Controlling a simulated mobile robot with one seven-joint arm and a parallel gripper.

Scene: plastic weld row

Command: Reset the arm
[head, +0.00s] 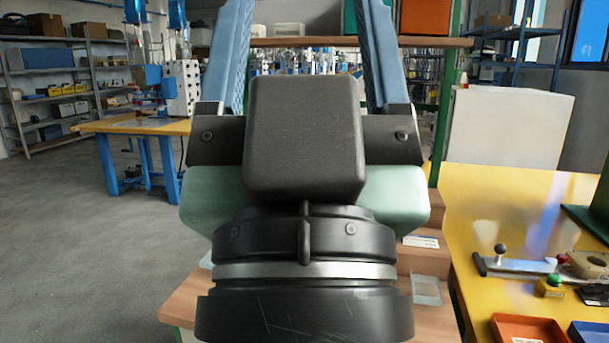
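My gripper (304,22) fills the middle of the head view, seen from behind, pointing up and away from the camera. Its two blue fingers stand wide apart, one on each side of the dark central housing. Their tips are cut off or close to the top edge of the picture. I see nothing held between the fingers, only the background. The housing and wrist hide much of what lies behind them.
A wooden surface (433,322) lies below my gripper. Open floor (90,255) is at left.

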